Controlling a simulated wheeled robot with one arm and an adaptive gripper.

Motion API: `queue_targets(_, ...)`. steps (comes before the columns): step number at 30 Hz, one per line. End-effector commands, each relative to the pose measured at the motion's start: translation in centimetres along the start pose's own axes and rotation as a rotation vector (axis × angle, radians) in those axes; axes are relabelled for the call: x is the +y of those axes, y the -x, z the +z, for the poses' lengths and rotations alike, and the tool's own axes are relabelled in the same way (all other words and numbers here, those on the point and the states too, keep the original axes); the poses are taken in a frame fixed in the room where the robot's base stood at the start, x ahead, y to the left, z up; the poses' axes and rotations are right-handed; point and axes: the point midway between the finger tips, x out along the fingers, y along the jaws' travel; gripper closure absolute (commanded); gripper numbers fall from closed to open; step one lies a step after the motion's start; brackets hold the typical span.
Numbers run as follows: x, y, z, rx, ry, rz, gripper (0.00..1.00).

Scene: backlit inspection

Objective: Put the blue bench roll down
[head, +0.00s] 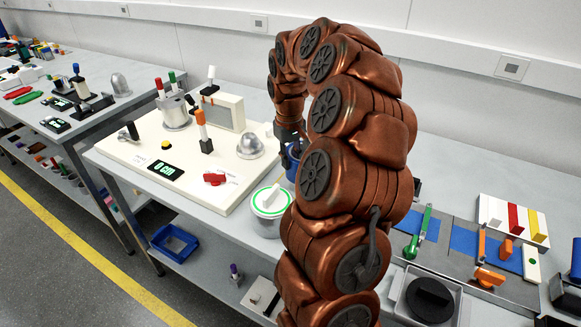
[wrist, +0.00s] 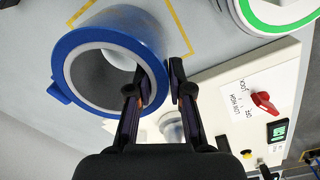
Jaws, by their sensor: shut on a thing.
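The blue bench roll (wrist: 147,32) is a short blue ring with a grey inner lining, seen end-on at the upper left of the wrist view. My gripper (wrist: 162,88) is shut on its wall, with one finger inside the ring and one outside. In the head view the blue bench roll (head: 291,165) shows only partly, beside my arm, with the gripper (head: 290,140) just above it. The wrist view shows a yellow outline (wrist: 184,27) on the grey bench behind the roll. I cannot tell whether the roll touches the bench.
A round pot with a green-rimmed lid (head: 270,200) stands close to the roll. A cream panel (head: 140,155) with a red knob (head: 215,178), levers and a dome lies to the left. A grey bench (head: 450,165) extends right, with coloured tools at its front.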

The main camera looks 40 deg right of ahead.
Motion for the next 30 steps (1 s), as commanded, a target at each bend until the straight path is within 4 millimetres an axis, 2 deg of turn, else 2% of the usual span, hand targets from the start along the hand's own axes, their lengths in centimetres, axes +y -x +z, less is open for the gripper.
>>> queue_targets(9, -0.1, -3.3, 0.0, 0.001, 0.0, 0.0, 1.0)
queue_targets(21, -0.1, -3.9, 0.0, 0.001, 0.001, 0.0, 1.0)
queue_targets(22, -0.1, -3.8, 0.0, 0.001, 0.001, 0.0, 0.77)
queue_targets(28, -0.1, -3.8, 0.0, 0.001, 0.001, -0.001, 0.56)
queue_targets(30, -0.1, -3.8, 0.0, 0.001, 0.001, -0.001, 0.55)
